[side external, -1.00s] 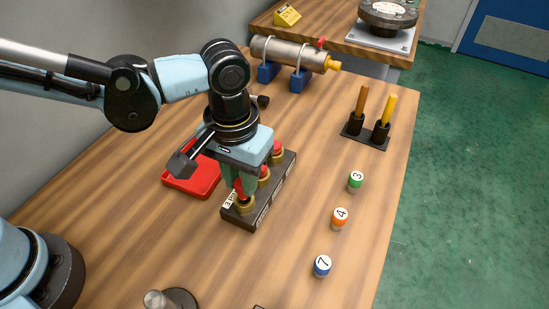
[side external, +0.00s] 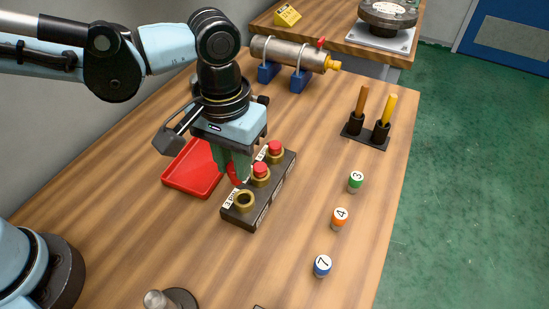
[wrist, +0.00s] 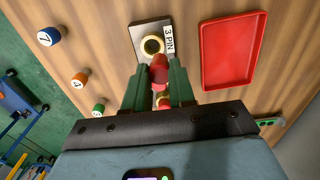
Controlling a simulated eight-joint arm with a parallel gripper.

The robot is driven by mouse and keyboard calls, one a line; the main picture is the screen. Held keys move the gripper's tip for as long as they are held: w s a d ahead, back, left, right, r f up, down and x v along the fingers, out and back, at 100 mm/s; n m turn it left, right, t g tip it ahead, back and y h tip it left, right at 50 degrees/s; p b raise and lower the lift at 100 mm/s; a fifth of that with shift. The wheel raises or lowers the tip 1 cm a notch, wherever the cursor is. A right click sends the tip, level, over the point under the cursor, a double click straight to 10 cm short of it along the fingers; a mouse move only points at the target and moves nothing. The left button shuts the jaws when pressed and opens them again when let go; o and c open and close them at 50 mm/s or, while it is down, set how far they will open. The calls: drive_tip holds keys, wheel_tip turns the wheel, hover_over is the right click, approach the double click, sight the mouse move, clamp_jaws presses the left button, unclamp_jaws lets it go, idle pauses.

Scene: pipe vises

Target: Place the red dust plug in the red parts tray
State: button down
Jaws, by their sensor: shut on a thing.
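My gripper (side external: 233,173) is shut on a red dust plug (wrist: 159,70), held between its green fingers. In the side view the plug (side external: 233,176) is partly hidden by the fingers. The gripper is above the dark connector block (side external: 240,222), a little to the left of its middle. The block's nearest brass socket (side external: 244,201), by the "3 PIN" label, is empty. Two other red plugs (side external: 260,169) (side external: 275,148) sit in the farther sockets. The red parts tray (side external: 176,183) lies flat and looks empty, left of the block. It also shows in the wrist view (wrist: 232,88).
Numbered caps in green (side external: 355,181), orange (side external: 340,217) and blue (side external: 322,264) stand to the right. A holder (side external: 366,135) with two upright sticks is beyond them. A metal cylinder (side external: 290,54) rests on blue supports at the back. Bare table lies in front of the tray.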

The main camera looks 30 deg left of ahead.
drive_tip(key=w+a+r, duration=0.1)
drive_tip(key=a+r, duration=0.2)
drive_tip(key=a, duration=0.2)
approach(202, 163)
drive_tip(key=w, duration=0.2)
drive_tip(key=shift+w+d+n, duration=0.3)
drive_tip(key=shift+w, duration=0.1)
drive_tip(key=shift+w+a+f, duration=0.2)
drive_tip(key=shift+f, duration=2.1)
drive_tip(key=shift+f, duration=0.15)
drive_tip(key=c, duration=0.9)
unclamp_jaws()
drive_tip(key=shift+c, duration=0.2)
